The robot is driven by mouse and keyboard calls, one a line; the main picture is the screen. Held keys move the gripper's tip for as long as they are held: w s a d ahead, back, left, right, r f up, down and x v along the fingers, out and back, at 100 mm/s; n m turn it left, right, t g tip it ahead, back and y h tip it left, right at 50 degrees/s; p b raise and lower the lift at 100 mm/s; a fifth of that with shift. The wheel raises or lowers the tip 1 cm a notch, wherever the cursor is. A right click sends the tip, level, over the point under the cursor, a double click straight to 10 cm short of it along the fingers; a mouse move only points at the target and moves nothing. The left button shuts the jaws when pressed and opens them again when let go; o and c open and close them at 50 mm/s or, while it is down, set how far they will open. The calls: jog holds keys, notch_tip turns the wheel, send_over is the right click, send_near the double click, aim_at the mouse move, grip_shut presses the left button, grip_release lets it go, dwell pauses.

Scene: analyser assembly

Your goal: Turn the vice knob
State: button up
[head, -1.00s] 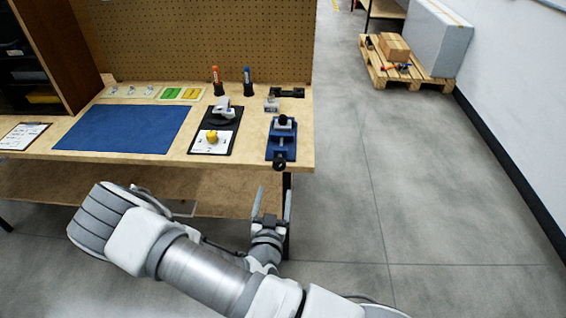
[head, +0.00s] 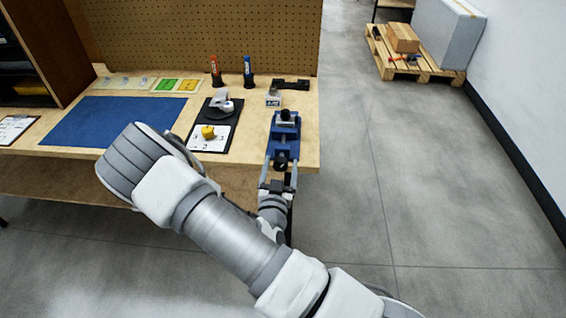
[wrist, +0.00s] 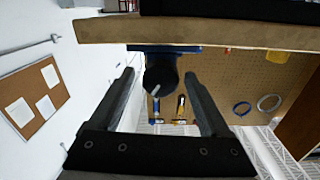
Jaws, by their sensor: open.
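The blue vice (head: 284,130) sits at the right front corner of the wooden workbench. Its black round knob (head: 281,161) sticks out over the front edge. In the wrist view the dark knob (wrist: 161,74) hangs between my two fingers, with a pale mark on its face. My gripper (head: 279,170) is open at the vice's front end, one finger on each side of the knob. In the wrist view my gripper (wrist: 160,84) shows visible gaps between both fingers and the knob.
The workbench (head: 246,160) has a blue mat (head: 110,122) on the left. Open floor (head: 420,190) is to the right, with a pallet farther back.

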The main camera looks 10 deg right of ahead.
jog(key=shift+w, duration=0.2)
grip_shut()
dwell(0.4)
jog(key=shift+r+p, duration=0.1)
jog(key=shift+p, duration=0.25)
